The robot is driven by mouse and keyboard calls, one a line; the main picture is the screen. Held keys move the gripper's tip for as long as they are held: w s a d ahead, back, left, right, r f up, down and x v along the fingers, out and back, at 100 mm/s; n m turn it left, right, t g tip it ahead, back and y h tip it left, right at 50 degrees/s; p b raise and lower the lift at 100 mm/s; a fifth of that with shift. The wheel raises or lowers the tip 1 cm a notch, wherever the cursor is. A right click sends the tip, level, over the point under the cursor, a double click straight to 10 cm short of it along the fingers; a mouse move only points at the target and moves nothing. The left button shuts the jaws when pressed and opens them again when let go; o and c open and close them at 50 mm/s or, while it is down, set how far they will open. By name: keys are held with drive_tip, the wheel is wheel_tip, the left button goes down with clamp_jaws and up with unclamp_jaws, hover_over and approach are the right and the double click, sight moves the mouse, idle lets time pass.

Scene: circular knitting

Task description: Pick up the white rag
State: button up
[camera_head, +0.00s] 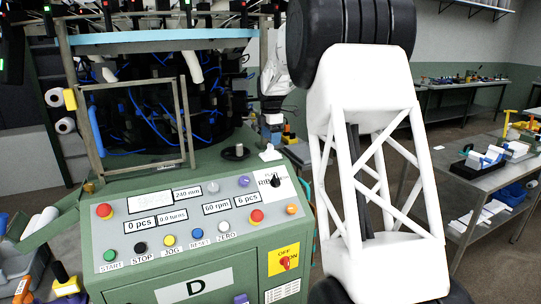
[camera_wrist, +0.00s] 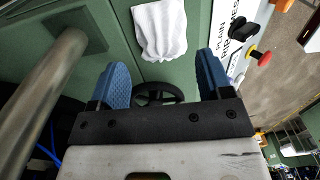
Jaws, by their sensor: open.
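The white rag (camera_wrist: 160,28) lies crumpled on the green machine top, ahead of my gripper (camera_wrist: 163,76) in the wrist view. In the head view the rag (camera_head: 270,153) is a small white patch beside the control panel. My gripper (camera_head: 271,132) is just above and behind it there, partly hard to make out against the machine.
A black round holder (camera_head: 236,152) stands left of the rag; it also shows between the fingers (camera_wrist: 157,93). A metal post (camera_wrist: 42,95) rises at the left of the wrist view. The control panel (camera_head: 200,222) with knobs and buttons lies close by.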

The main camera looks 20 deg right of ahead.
sight(271, 147)
drive_tip(key=shift+s+a+f, duration=0.1)
drive_tip(key=shift+f, duration=2.5)
drive_tip(key=c, duration=0.6)
drive_tip(key=shift+r, duration=0.25)
